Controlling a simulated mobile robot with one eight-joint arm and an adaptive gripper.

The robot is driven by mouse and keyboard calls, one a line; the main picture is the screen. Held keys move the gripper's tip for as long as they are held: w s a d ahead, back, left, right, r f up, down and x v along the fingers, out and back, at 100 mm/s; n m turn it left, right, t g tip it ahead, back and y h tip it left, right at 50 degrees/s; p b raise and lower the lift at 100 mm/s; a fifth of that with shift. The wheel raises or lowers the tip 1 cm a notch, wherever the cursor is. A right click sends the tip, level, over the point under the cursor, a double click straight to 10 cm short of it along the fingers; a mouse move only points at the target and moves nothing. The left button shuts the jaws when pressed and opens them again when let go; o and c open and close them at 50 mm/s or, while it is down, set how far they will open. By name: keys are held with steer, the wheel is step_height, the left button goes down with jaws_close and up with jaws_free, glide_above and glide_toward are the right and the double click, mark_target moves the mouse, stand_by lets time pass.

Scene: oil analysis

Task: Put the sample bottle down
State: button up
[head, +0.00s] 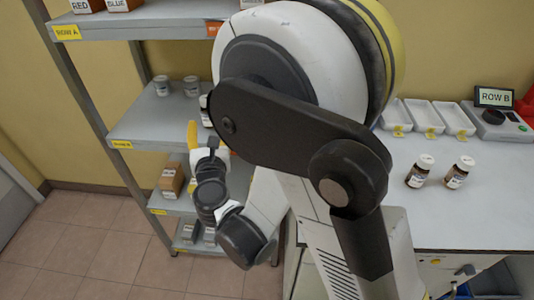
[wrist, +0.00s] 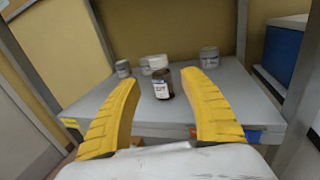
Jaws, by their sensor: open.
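The sample bottle (wrist: 163,84) is dark brown with a white cap and a white label. It stands upright on the grey middle shelf (wrist: 222,98) in the wrist view. In the head view the bottle (head: 205,110) is partly hidden by my arm. My gripper (wrist: 160,78) is open, its yellow fingers spread to the left and right of the bottle with a gap on each side. In the head view only a bit of my gripper (head: 193,136) shows, just in front of the shelf edge.
White-lidded jars (head: 161,86) (wrist: 209,58) stand farther back on the same shelf. Shelves with boxes lie above and below. On the bench at right are two brown bottles (head: 419,171) (head: 459,172), white trays (head: 425,115) and a ROW B display (head: 494,97). The shelf front has bare space.

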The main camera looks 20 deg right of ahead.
steer(key=s+d+r+m+g+h, duration=0.1)
steer(key=s+d+m+g, duration=0.25)
steer(key=d+m, duration=0.5)
steer(key=s+d+r+m+g+h, duration=0.1)
steer(key=s+d+m+g+h, duration=0.2)
steer(key=d+m, duration=0.55)
steer(key=s+a+f+m+g+y, duration=0.1)
steer(key=s+m+g+y, duration=0.3)
steer(key=s+m, duration=1.3)
steer(key=shift+s+a+f+y, duration=0.25)
steer(key=shift+s+f+y, duration=0.25)
steer(key=shift+y, duration=0.4)
